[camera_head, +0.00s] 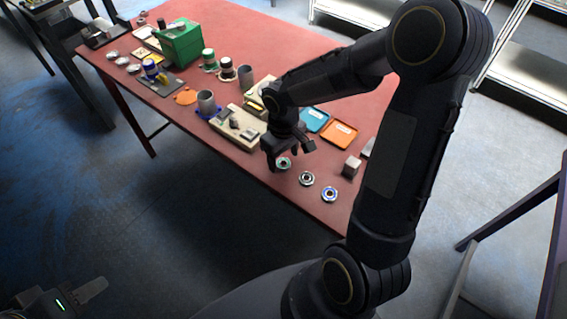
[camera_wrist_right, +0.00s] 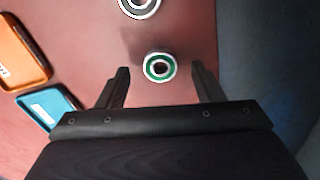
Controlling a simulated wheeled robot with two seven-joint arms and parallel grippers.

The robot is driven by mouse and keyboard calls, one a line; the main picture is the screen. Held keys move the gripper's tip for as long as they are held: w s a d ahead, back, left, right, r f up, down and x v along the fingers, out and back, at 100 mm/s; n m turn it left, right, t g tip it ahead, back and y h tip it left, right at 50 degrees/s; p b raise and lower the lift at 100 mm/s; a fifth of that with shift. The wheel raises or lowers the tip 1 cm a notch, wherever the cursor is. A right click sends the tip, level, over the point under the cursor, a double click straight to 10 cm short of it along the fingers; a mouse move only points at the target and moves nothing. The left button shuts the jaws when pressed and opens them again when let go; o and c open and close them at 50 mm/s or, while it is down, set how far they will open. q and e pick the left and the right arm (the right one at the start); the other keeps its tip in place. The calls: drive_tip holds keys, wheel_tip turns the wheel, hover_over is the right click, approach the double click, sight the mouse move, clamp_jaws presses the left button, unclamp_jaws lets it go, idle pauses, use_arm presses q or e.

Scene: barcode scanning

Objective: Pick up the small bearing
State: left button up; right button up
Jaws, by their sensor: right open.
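Three ring-shaped bearings lie in a row near the front edge of the red table. The one with a green ring (camera_head: 283,163) is nearest my right gripper (camera_head: 289,158) and looks the smallest. In the right wrist view this green-ringed bearing (camera_wrist_right: 159,67) lies between and just beyond the open, empty fingers. The middle bearing (camera_head: 306,178) is grey-white; part of it shows at the top of the right wrist view (camera_wrist_right: 139,6). The third bearing (camera_head: 329,194) has a blue ring. My left gripper (camera_head: 92,290) is at the lower left, away from the table.
The red table (camera_head: 240,170) carries a blue tray (camera_head: 315,119), an orange tray (camera_head: 339,134), a metal block (camera_head: 351,166) and a beige block (camera_head: 236,130) with parts. A green box (camera_head: 181,43) stands at the far left. Bare table surrounds the bearings.

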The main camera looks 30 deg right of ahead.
drive_tip(key=shift+f, duration=0.85)
drive_tip(key=shift+c, duration=0.4)
drive_tip(key=c, duration=1)
drive_tip(key=shift+r, duration=0.1)
